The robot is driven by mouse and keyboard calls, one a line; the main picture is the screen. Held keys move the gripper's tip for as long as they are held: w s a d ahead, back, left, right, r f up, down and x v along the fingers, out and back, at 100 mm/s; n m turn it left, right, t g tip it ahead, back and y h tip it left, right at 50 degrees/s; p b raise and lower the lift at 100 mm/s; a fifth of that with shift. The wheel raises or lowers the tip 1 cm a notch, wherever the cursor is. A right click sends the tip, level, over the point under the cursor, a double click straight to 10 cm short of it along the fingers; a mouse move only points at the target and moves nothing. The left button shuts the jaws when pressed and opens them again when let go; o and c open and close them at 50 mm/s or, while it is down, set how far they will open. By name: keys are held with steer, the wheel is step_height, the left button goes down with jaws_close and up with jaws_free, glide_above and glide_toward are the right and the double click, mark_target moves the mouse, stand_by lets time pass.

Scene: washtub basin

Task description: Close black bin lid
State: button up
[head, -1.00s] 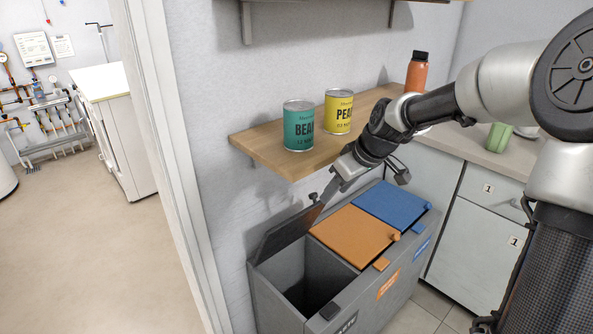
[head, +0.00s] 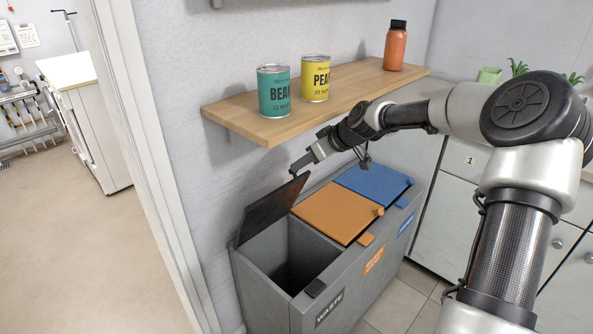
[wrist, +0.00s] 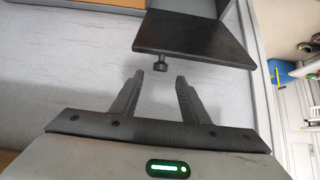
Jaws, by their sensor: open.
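The black lid (head: 272,212) of the waste bin (head: 315,300) stands raised and tilted at the bin's back left, with the compartment below open. My gripper (head: 294,172) is at the lid's upper edge, just below the shelf. In the wrist view, the lid (wrist: 190,38) hangs ahead of the fingers with a small dark knob (wrist: 161,66) on its edge. My gripper (wrist: 160,78) is open and empty there, its two fingers apart with the knob just beyond the gap between their tips. I cannot tell whether anything touches.
An orange lid (head: 337,212) and a blue lid (head: 373,187) lie closed to the right. A wooden shelf (head: 345,92) close above holds a teal can (head: 274,92), a yellow can (head: 315,80) and an orange bottle (head: 395,47). Cabinets (head: 470,190) stand at right; a door frame (head: 150,150) at left.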

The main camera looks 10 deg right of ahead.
steer(key=x, duration=0.5)
steer(key=shift+w+a+f+b, duration=0.1)
steer(key=shift+w+f+b, duration=0.05)
steer(key=shift+b, duration=0.2)
jaws_close()
